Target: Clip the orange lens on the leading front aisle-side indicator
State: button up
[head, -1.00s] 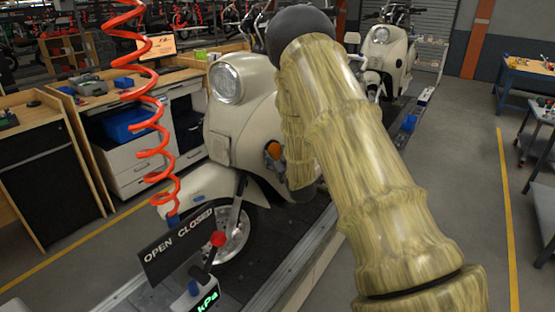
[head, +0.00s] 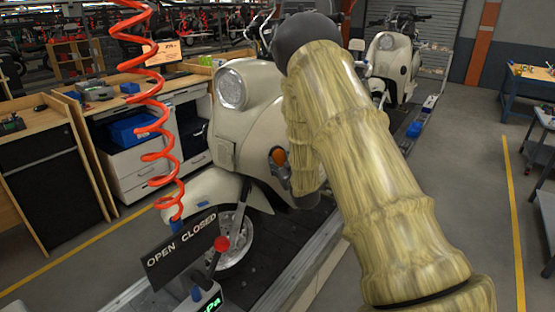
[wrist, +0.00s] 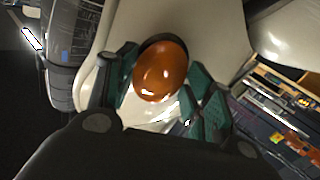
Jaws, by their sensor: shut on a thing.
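The orange lens (wrist: 161,71) sits between the green-padded fingertips of my gripper (wrist: 160,88) in the wrist view, against the cream front of the leading scooter. In the head view the orange lens (head: 279,156) shows at the aisle side of the leading scooter (head: 240,130), with my gripper (head: 281,166) right at it and partly hidden by my arm. My gripper is shut on the lens. A dark rim shows behind the lens's upper edge in the wrist view; whether the lens is seated in the indicator cannot be told.
A red coiled hose (head: 150,100) hangs at left before a wooden workbench (head: 160,82). An OPEN CLOSED sign (head: 180,246) with a red-knobbed lever stands in front. A second scooter (head: 392,60) stands behind on the conveyor. The aisle floor at right is clear.

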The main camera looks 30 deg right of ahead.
jog(key=shift+w, duration=0.3)
jog(key=o, duration=1)
jog(key=shift+o, duration=0.2)
jog(key=v, duration=1.2)
